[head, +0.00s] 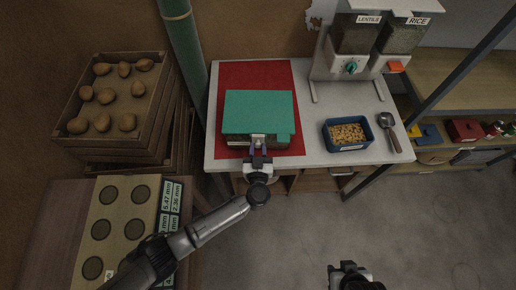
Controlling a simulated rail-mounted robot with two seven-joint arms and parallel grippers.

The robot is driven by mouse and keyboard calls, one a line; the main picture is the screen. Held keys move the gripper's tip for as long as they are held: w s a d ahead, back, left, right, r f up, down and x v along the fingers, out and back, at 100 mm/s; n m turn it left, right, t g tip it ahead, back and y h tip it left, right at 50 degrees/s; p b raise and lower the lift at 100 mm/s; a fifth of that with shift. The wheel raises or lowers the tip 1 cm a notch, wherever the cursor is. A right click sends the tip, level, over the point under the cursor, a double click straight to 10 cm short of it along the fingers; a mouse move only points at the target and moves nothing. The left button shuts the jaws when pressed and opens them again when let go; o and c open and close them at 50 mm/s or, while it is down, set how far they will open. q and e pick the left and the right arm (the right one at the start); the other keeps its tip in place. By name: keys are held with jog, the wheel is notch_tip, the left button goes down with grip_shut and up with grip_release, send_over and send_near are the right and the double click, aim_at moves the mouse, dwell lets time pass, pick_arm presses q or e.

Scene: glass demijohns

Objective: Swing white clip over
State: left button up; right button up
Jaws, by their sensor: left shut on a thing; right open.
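A box with a teal lid (258,113) sits on the red mat (232,75) on the white-topped table. The lid lies over the box. A small pale piece at the middle of its front edge looks like the white clip (258,138). My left gripper (258,148) reaches in from the front and is shut at this clip, its fingers hiding part of it. The clip's exact angle is too small to tell. My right gripper (349,268) is open and empty over the floor at the bottom, away from the table.
A blue tray of pale pieces (327,133) and a metal scoop (386,121) lie right of the box. The lentil and rice dispensers (357,33) stand behind. A potato crate (72,105) is at left. A green pole (183,50) rises beside the table.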

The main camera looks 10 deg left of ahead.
pick_arm(q)
jog(key=shift+r+p, duration=0.15)
jog(key=shift+p, duration=0.15)
jog(key=shift+s+t+p, duration=0.15)
jog(key=shift+t+p, duration=0.25)
jog(key=shift+t, duration=0.1)
jog(key=shift+f, duration=0.2)
jog(key=shift+s+f+t+y, duration=0.15)
jog(key=shift+f+t+y, duration=0.15)
jog(key=f+t+b, duration=0.1)
jog(key=t+b, duration=0.1)
jog(key=b, duration=0.2)
jog(key=s+f+t+b, duration=0.1)
jog(key=t+b, duration=0.1)
jog(key=b, duration=0.2)
jog(key=shift+s+d, duration=0.1)
jog(key=o, duration=0.9)
